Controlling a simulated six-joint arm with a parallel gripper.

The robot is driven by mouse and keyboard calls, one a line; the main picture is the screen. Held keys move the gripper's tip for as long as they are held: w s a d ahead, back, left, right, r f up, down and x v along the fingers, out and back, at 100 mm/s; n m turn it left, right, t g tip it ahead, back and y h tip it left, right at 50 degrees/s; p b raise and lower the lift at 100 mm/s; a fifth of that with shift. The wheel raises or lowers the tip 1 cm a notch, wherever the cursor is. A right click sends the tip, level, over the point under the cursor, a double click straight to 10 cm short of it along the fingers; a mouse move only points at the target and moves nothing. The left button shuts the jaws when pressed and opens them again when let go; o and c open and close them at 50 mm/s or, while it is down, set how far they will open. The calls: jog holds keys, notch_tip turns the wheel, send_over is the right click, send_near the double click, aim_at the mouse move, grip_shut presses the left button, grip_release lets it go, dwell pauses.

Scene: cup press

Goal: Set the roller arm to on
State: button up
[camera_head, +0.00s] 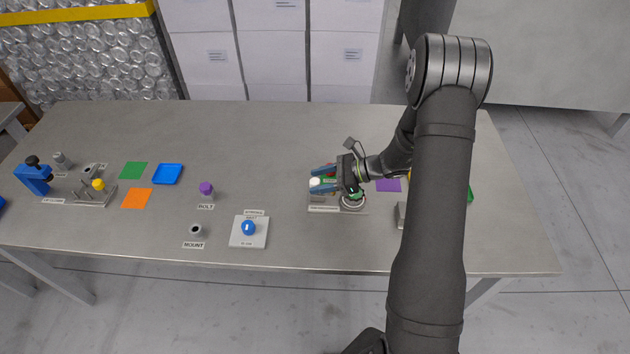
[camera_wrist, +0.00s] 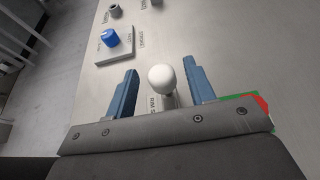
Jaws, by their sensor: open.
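The roller arm's white rounded tip (camera_wrist: 162,79) stands on a short grey stem between my two blue fingers in the wrist view. It also shows in the head view as a small white knob (camera_head: 315,182). My gripper (camera_wrist: 160,70) is open, with one finger on each side of the knob and a visible gap to each. In the head view my gripper (camera_head: 314,180) is low over the device's grey base plate (camera_head: 323,209). A green and red patch (camera_wrist: 256,101) shows beside the right finger. My gripper hides much of the device.
A blue knob (camera_head: 248,228) on a pale plate stands left of the device. A purple bolt (camera_head: 206,188) and a grey mount (camera_head: 196,230) are farther left. A grey block (camera_head: 400,215) and purple square (camera_head: 388,185) lie to the right. The table behind is clear.

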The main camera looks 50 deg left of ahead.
jog(key=shift+x, duration=0.85)
grip_shut()
jog(key=shift+w+d, duration=1.05)
grip_release()
jog(key=v, duration=1.7)
jog(key=shift+w+d, duration=0.25)
